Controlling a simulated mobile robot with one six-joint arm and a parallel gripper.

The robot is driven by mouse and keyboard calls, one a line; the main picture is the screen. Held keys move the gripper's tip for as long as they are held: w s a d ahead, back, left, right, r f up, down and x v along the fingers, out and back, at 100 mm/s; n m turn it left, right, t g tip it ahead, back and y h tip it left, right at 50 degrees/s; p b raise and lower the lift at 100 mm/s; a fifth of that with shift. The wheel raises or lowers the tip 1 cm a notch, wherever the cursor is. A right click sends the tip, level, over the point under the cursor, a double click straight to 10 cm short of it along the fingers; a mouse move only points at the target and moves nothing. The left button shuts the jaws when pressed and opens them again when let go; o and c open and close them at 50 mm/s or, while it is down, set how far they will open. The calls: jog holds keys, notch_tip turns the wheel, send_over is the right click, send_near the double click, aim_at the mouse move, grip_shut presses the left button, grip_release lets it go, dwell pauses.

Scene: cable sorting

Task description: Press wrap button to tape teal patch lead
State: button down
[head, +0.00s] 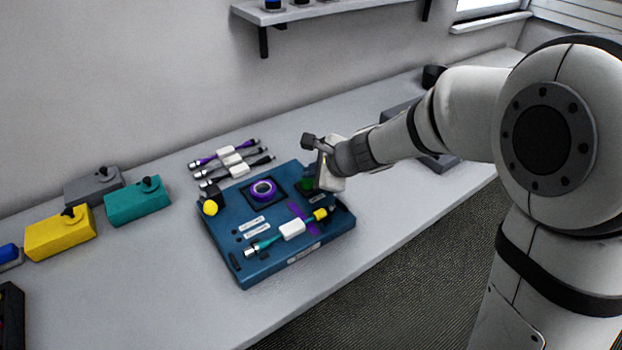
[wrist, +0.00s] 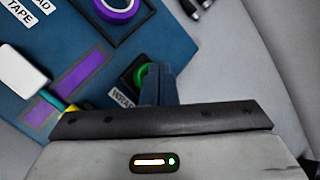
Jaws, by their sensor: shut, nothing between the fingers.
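The teal patch lead (head: 264,244) lies along the front of a blue taping board (head: 268,270), with a white block (head: 292,229) on its middle and a yellow piece (head: 320,214) at its right end. The green wrap button (wrist: 143,76) sits in a dark housing beside a label starting "WRA" in the wrist view. In the head view the button (head: 306,184) is partly hidden by my gripper. My gripper (wrist: 160,82) is shut and empty, its fingertips right at the button's edge; I cannot tell whether they press it.
A purple tape roll (head: 263,190) sits in a dark square on the board. A yellow knob (head: 210,208) is at its left. Several leads (head: 232,160) lie behind it. Teal (head: 137,203), yellow (head: 60,234) and grey (head: 93,186) boxes stand left. Bare table lies in front.

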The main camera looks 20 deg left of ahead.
jog(key=shift+f, duration=0.2)
jog(key=shift+r, duration=0.1)
jog(key=shift+r+p, duration=0.8)
jog(key=shift+r, duration=0.25)
notch_tip(320, 180, up, 6)
jog(key=p, duration=0.5)
dwell(0.5)
jog(key=n+h, duration=0.2)
jog(key=n, duration=0.5)
send_near(312, 181)
jog(key=w+d+f+v, duration=0.1)
jog(key=d+v, duration=0.1)
jog(key=v, duration=0.7)
jog(key=s+d+n+g+h, duration=0.1)
jog(key=s+d+n+h, duration=0.2)
jog(key=s+d, duration=0.4)
jog(key=s+d+n+h, duration=0.3)
jog(key=s+d, duration=0.3)
jog(key=d, duration=0.6)
jog(key=shift+s+f+n+g, duration=0.2)
jog(key=shift+s+n+g, duration=0.2)
jog(key=shift+n, duration=0.5)
